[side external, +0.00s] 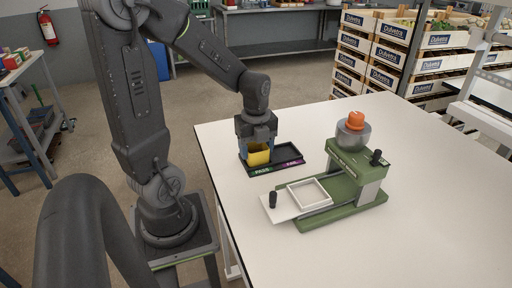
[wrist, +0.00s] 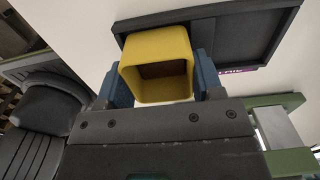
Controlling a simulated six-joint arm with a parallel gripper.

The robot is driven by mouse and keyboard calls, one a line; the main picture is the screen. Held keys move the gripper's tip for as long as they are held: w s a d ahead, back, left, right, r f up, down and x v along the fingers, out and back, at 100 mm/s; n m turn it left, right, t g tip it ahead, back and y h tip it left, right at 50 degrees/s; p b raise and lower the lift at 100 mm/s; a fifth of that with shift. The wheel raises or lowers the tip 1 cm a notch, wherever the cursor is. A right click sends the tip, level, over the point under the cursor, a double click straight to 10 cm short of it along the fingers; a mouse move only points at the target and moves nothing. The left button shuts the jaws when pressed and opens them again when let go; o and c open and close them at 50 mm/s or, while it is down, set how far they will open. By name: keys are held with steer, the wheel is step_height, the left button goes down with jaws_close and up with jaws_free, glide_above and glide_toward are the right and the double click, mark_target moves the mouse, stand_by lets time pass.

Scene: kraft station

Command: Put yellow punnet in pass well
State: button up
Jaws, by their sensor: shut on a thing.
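The yellow punnet (side external: 258,158) is held between the blue fingers of my gripper (side external: 259,150). In the wrist view the punnet (wrist: 157,66) shows its open mouth and brown inside, with a finger of my gripper (wrist: 158,80) on each side. The black tray (side external: 290,152) has two wells marked PASS and FAIL. In the side view the punnet is over or in the left well, marked PASS. I cannot tell whether its base touches the well floor. The other well looks empty. The tray (wrist: 240,40) also shows behind the punnet in the wrist view.
A green press (side external: 345,195) with an orange knob and a white frame (side external: 309,193) on its slide stands right of the tray. The white table (side external: 420,160) is clear around them. Stacked wooden crates (side external: 385,50) stand beyond the table.

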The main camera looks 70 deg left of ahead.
steer(key=shift+f, duration=0.15)
steer(key=o, duration=1)
step_height(320, 180, up, 8)
stand_by(0.9)
stand_by(0.3)
